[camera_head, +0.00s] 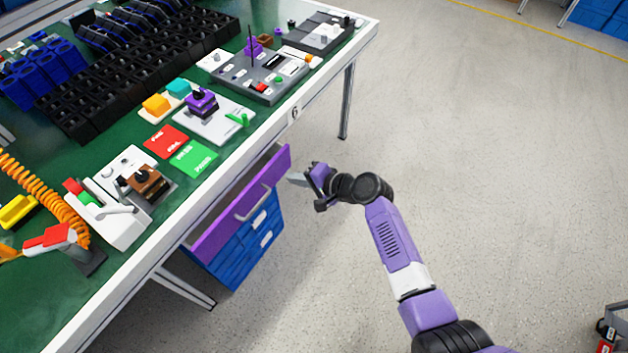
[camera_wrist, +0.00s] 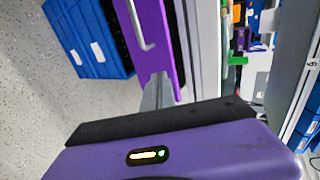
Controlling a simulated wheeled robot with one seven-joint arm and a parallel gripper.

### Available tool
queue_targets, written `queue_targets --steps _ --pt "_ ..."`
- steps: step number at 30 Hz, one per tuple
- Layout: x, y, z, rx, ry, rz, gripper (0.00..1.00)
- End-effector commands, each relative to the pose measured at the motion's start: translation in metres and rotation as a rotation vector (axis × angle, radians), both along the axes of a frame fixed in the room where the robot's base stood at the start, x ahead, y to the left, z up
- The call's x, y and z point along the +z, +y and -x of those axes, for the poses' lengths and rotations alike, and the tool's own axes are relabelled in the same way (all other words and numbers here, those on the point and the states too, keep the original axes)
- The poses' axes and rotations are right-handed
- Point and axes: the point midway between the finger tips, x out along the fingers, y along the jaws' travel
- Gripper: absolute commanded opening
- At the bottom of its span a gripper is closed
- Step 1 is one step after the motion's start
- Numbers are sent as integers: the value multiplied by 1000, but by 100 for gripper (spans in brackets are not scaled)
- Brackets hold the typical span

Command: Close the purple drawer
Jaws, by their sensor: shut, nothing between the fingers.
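The purple drawer (camera_head: 240,207) is the top drawer of a blue cabinet under the table, and it stands pulled out. Its purple front has a grey bar handle (camera_head: 254,204). In the wrist view the purple front (camera_wrist: 152,42) and part of the handle (camera_wrist: 138,28) show at the top. My gripper (camera_head: 293,178) is shut and empty, just right of the far end of the drawer front. In the wrist view its grey fingers (camera_wrist: 158,92) overlap the front's lower end. I cannot tell whether they touch it.
The green-topped table (camera_head: 210,175), with a white edge, stands above the drawer and carries switch boxes and black bins. Blue drawers (camera_head: 250,240) lie below the purple one. A table leg (camera_head: 347,100) stands beyond my gripper.

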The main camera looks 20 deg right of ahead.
Motion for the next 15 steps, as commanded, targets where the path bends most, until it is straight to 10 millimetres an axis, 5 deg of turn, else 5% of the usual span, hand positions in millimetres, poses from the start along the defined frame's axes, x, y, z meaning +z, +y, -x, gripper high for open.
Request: queue_targets --steps 11,15 --pt "27 -27 38 0 2 -1 0" --pt "30 -30 42 2 1 0 19"
